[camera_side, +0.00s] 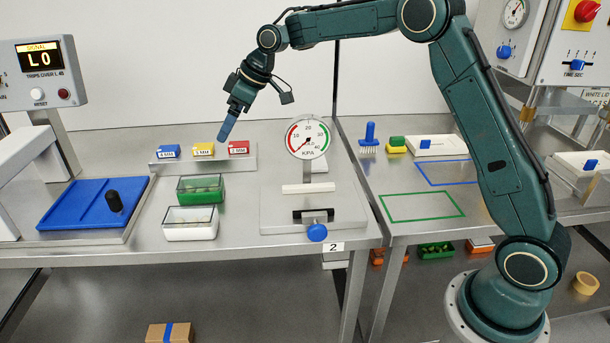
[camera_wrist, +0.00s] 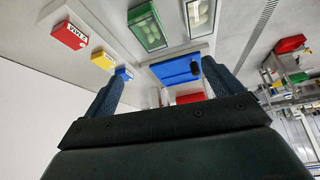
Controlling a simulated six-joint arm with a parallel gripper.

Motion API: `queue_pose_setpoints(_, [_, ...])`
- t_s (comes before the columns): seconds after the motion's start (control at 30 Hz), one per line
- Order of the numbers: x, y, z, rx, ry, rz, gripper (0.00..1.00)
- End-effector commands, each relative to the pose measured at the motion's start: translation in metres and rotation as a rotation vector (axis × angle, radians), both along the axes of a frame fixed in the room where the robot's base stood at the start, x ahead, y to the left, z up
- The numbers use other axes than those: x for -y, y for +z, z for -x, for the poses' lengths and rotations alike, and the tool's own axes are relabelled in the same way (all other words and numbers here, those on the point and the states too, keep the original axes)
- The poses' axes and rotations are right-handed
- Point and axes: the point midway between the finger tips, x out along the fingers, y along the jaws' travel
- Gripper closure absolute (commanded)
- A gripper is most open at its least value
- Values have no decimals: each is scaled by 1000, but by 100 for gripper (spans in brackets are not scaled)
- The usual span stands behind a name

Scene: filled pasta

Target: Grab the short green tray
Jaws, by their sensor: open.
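A short green tray (camera_side: 200,197) with pale pieces in it stands on the left steel table, just behind a white tray (camera_side: 190,232). In the wrist view the green tray (camera_wrist: 138,36) is at the top centre, beside the white tray (camera_wrist: 210,34). My gripper (camera_side: 224,134) hangs in the air above and behind the green tray in the side view, near the coloured blocks. In the wrist view my gripper (camera_wrist: 163,72) shows two blue fingers spread apart with nothing held between them. The green tray is clear of the fingers.
Blue, yellow and red labelled blocks (camera_side: 203,149) sit on a ledge behind the trays. A blue board (camera_side: 80,205) with a black knob lies left. A pressure gauge (camera_side: 308,138) stands right. Another green tray (camera_side: 436,251) is on the lower right shelf.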

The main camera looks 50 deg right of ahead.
Motion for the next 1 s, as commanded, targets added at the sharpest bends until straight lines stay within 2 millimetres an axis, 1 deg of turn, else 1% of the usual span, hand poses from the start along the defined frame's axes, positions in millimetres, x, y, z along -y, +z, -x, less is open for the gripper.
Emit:
queue_pose_setpoints(0.03, [1,-13,-11,-1,16,-3,8])
queue_pose_setpoints(0.2, [1,-46,-37,10,73,-13,8])
queue_pose_setpoints(0.3, [1,-62,-48,14,97,-19,8])
queue_pose_setpoints(0.4, [1,-73,-55,18,117,-22,8])
queue_pose_setpoints(0.53, [1,-80,-60,22,129,-24,8])
queue_pose_setpoints(0.83, [-1,-84,-62,22,131,-24,8])
queue_pose_setpoints(1.0, [-7,-98,-67,21,132,-26,8])
